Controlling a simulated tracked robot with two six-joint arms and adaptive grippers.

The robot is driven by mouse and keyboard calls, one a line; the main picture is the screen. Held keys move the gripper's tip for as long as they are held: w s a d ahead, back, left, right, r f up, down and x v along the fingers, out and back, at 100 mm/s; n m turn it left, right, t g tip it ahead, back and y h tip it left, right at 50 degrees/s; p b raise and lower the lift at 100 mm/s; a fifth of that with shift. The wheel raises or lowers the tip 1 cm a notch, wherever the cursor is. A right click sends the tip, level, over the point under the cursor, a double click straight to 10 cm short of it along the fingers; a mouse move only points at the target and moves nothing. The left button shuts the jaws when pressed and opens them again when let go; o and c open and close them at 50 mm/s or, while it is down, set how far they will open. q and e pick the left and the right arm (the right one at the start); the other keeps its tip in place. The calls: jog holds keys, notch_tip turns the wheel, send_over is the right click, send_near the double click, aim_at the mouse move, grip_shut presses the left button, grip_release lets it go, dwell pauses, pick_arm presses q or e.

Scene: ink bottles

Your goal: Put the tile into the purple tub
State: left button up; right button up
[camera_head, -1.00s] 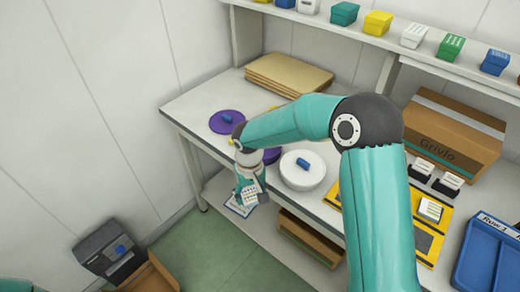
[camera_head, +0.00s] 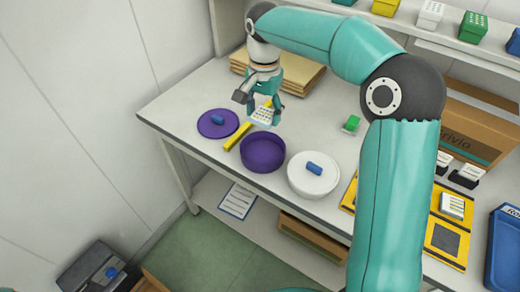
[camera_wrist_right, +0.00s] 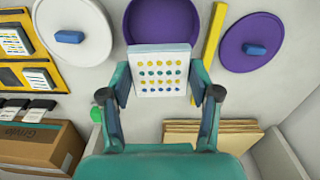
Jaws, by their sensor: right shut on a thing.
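My right gripper (camera_head: 264,104) is shut on the tile (camera_head: 265,115), a white square piece. In the right wrist view the tile (camera_wrist_right: 161,72) shows rows of yellow and blue dots between the two fingers (camera_wrist_right: 162,88). The purple tub (camera_head: 263,153) stands open on the bench, and its visible inside looks empty. In the head view the tile appears just behind the tub, apart from it. In the wrist view the tub (camera_wrist_right: 176,15) lies beyond the tile, which covers part of its rim. My left gripper is not in view.
A purple lid (camera_head: 217,123) with a blue knob and a yellow bar (camera_head: 237,137) lie left of the tub. A white round container (camera_head: 313,178) with a blue knob stands to its right.

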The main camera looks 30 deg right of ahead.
aim_at(262, 156)
notch_tip(262, 156, down, 15)
jog(key=shift+w+r, duration=0.1)
jog(key=shift+r, duration=0.1)
jog(key=shift+a, duration=0.1)
jog(key=shift+f, duration=0.15)
jog(key=o, duration=1.2)
notch_tip(262, 156, up, 12)
jog(key=shift+r, duration=0.2)
